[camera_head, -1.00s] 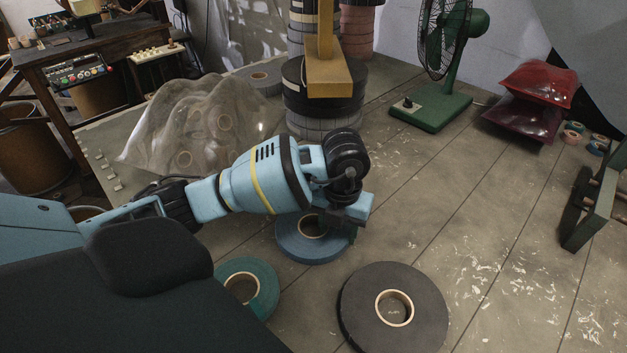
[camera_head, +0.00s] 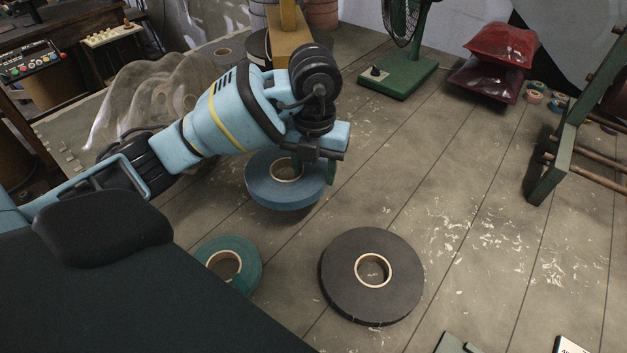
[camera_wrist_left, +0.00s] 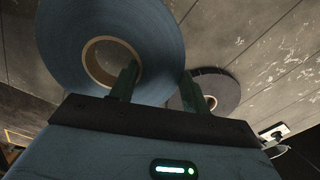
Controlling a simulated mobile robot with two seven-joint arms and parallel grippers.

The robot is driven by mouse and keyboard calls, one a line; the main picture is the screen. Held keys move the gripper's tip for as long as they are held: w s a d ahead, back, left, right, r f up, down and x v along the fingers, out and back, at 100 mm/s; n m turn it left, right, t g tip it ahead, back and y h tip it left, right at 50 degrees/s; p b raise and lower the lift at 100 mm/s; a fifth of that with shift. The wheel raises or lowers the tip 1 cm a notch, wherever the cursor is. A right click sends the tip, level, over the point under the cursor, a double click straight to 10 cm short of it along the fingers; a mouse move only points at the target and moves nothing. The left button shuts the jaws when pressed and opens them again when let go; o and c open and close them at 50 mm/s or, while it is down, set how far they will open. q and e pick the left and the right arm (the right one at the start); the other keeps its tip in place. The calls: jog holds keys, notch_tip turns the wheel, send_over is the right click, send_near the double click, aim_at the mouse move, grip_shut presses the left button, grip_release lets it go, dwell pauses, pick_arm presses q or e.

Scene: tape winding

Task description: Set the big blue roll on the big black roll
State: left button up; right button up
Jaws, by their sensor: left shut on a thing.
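The big blue roll (camera_head: 266,195) has a tan core and is raised above the table in the head view. My left gripper (camera_head: 313,170) is shut on its wall, one finger in the core hole and one outside the rim. The left wrist view shows the blue roll (camera_wrist_left: 150,40) close up between the fingers (camera_wrist_left: 155,88). The big black roll (camera_head: 397,265) lies flat on the table, in front of and to the right of the blue roll. It also shows, partly hidden by a finger, in the wrist view (camera_wrist_left: 222,85). My right gripper is not in view.
A smaller teal roll (camera_head: 241,252) lies left of the black roll, partly hidden by my body. A green fan (camera_head: 398,75), red bags (camera_head: 495,62) and a green rack (camera_head: 552,165) stand farther back and right. The table (camera_head: 450,190) around the black roll is mostly clear.

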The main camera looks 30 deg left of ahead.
pick_arm(q)
jog(key=shift+r, duration=0.4)
